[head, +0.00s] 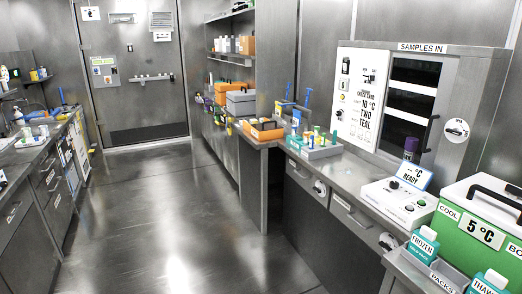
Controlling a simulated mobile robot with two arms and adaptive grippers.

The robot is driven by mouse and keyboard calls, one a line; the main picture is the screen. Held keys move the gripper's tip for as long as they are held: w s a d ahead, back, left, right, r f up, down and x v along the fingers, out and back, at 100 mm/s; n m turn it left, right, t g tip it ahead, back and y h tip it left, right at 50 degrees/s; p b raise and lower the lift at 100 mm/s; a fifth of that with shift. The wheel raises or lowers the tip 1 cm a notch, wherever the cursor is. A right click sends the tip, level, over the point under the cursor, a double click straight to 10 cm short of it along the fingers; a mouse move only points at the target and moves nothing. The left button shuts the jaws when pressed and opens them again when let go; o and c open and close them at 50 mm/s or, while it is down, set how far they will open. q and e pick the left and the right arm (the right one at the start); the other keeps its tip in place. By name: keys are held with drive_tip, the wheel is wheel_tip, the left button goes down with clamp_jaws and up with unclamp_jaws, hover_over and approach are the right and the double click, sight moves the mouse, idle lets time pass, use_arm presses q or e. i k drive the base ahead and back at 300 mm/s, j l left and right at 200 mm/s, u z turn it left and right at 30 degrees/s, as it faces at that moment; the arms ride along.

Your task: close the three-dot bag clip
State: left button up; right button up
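I cannot make out a three-dot bag clip or any bag in the head view. Small items on the counters are too small to tell apart. Neither of my grippers is in view.
A right-hand counter (345,178) holds a tube rack (318,150), a white device (400,203) and a sample cabinet (385,100). A green cool box (480,225) stands at lower right. A left counter (30,155) has drawers. The floor (165,215) between is clear up to a closed door (130,75).

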sight(289, 84)
drive_tip(key=i+j+z, duration=1)
drive_tip(key=i+j, duration=0.15)
drive_tip(key=j, duration=0.2)
drive_tip(key=i+j+z, duration=0.1)
drive_tip(key=j, duration=0.25)
drive_tip(key=i+j, duration=0.2)
drive_tip(key=j, duration=0.15)
drive_tip(key=i+j+z, duration=0.1)
drive_tip(key=j, duration=0.25)
drive_tip(key=i+j, duration=0.2)
drive_tip(key=j, duration=0.15)
drive_tip(key=i+j+z, duration=0.1)
drive_tip(key=j, duration=0.25)
drive_tip(key=i+j, duration=0.15)
drive_tip(key=j, duration=0.25)
drive_tip(key=i+j, duration=0.15)
drive_tip(key=j, duration=0.25)
drive_tip(key=i+j, duration=0.15)
drive_tip(key=j, duration=0.25)
drive_tip(key=i+j, duration=0.15)
drive_tip(key=j, duration=0.25)
drive_tip(key=i+u, duration=0.2)
drive_tip(key=u, duration=0.2)
drive_tip(key=i+u, duration=0.15)
drive_tip(key=u, duration=0.25)
drive_tip(key=i+u, duration=0.2)
drive_tip(key=u, duration=0.15)
drive_tip(key=l, duration=0.05)
